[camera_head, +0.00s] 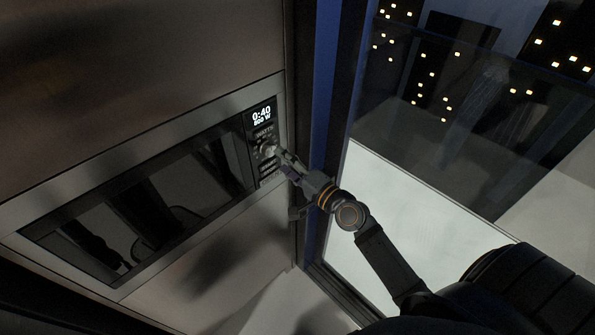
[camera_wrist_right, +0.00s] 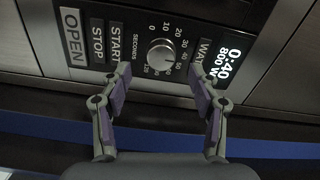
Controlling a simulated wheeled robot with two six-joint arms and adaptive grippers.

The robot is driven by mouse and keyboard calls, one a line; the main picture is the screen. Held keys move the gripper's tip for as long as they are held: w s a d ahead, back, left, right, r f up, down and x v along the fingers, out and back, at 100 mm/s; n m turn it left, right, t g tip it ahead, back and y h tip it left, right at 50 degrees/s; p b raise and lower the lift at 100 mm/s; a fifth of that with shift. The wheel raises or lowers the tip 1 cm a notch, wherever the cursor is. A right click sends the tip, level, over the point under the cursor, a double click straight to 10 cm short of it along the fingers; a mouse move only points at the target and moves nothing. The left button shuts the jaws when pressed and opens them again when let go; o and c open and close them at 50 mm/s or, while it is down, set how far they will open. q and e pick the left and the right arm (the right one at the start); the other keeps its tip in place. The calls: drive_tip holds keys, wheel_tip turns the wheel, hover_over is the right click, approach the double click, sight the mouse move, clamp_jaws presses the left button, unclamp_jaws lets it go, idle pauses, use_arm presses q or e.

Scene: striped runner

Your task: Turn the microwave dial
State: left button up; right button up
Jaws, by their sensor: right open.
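The microwave (camera_head: 140,205) is built into a metallic wall unit, with a dark glass door and a control panel at its right end. The round silver dial (camera_wrist_right: 161,54) sits on that panel, ringed by numbers and the word SECONDS. The display (camera_head: 262,114) reads 0:40 and 800 W. My right gripper (camera_head: 279,158) is at the panel, close to the dial. In the right wrist view its two fingers (camera_wrist_right: 161,80) are spread apart, with the dial beyond and between the tips. Touch with the dial cannot be made out. My left gripper does not show.
START (camera_wrist_right: 115,42), STOP (camera_wrist_right: 97,40) and OPEN (camera_wrist_right: 73,36) buttons lie beside the dial. A blue-framed window (camera_head: 325,90) stands right of the microwave, close to my right arm. A pale floor area (camera_head: 385,215) shows through the glass.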

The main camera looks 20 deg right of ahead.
drive_tip(key=v, duration=0.7)
drive_tip(key=shift+s, duration=0.15)
drive_tip(key=shift+r, duration=0.15)
